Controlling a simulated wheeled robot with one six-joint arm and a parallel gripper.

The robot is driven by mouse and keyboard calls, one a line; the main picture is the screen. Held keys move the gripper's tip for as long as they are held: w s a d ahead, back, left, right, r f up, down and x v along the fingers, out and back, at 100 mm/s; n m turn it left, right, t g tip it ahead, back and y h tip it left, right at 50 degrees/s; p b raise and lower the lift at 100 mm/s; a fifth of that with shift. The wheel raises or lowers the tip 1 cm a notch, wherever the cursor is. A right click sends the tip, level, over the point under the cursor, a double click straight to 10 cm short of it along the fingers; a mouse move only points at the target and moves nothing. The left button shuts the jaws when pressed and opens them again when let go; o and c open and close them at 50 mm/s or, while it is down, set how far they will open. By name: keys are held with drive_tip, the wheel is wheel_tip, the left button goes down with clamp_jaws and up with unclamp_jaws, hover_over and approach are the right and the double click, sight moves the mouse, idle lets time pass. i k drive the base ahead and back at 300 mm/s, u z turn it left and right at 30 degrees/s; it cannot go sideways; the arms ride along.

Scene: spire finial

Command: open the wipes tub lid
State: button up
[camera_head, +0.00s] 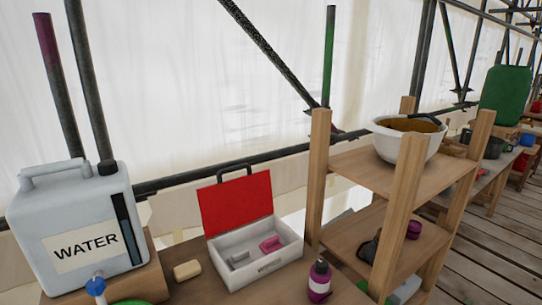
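I cannot make out a wipes tub for certain in the head view. A small purple round thing (413,229) is partly hidden behind the front post on the shelf rack; I cannot tell whether it belongs to a tub. A pale thing (406,290) shows in part low behind the same post. A white box (257,272) on the bench has its red lid (236,203) standing open, with pink and grey items inside. My gripper is not in view.
A water container (75,225) stands at left, a soap bar (187,270) and a purple-labelled bottle (319,281) near the box. The wooden rack (317,180) holds a white bowl (407,150) on top. Plank floor (490,255) is clear at right.

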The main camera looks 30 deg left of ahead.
sight(225, 206)
drive_tip(key=u, duration=0.15)
drive_tip(key=i, duration=0.7)
drive_tip(key=u, duration=0.95)
drive_tip(key=i, duration=0.55)
drive_tip(key=u, duration=0.6)
